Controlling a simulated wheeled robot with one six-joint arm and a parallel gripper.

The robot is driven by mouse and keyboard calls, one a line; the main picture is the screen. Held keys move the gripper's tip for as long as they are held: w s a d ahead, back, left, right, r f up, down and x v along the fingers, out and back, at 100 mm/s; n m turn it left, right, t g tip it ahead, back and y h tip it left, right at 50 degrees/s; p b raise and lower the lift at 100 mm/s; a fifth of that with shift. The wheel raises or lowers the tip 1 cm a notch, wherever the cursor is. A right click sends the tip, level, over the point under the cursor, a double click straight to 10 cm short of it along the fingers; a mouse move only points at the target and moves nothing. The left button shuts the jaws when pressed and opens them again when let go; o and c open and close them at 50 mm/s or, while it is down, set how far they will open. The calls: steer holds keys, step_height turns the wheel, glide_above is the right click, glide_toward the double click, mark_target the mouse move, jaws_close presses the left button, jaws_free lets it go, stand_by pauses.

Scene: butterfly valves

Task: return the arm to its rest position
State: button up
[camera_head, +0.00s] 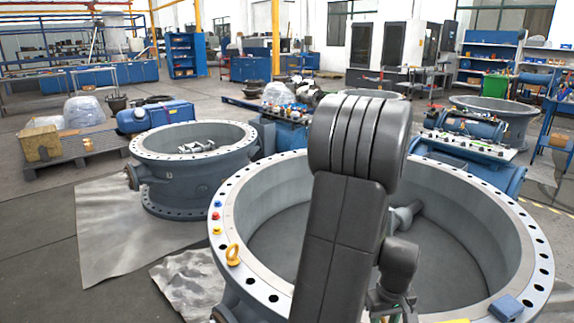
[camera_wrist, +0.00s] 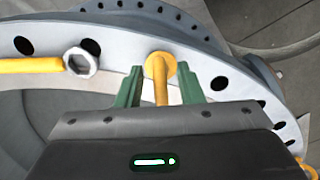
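My arm rises through the middle of the head view, in front of the large valve ring (camera_head: 268,190). In that view my gripper is mostly hidden behind the arm at the bottom edge. In the wrist view, the green fingers of my gripper (camera_wrist: 161,88) stand apart. A yellow part with a round base (camera_wrist: 160,66) stands on the pale flange (camera_wrist: 215,65) between them. I see small gaps on both sides of it, so it does not look gripped.
A yellow-handled tool with a metal ring (camera_wrist: 80,62) lies on the flange. A yellow eye bolt (camera_head: 232,255) and a blue block (camera_head: 506,308) sit on the large ring's rim. A smaller valve (camera_head: 195,165) stands behind left. Grey floor is free at far left.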

step_height(320, 180, up, 11)
steer(key=p, duration=0.2)
step_height(320, 180, down, 14)
steer(key=b, duration=0.3)
steer(key=shift+f, duration=0.1)
steer(key=shift+r+m, duration=0.25)
steer(key=shift+m, duration=0.15)
steer(key=shift+a+m, duration=0.15)
steer(key=shift+m, duration=0.55)
steer(key=shift+a+m+p, duration=0.15)
steer(key=shift+m, duration=0.8)
steer(key=shift+a+m+p, duration=0.1)
steer(key=shift+m+p, duration=0.05)
steer(key=shift+m, duration=0.8)
steer(key=shift+s, duration=0.1)
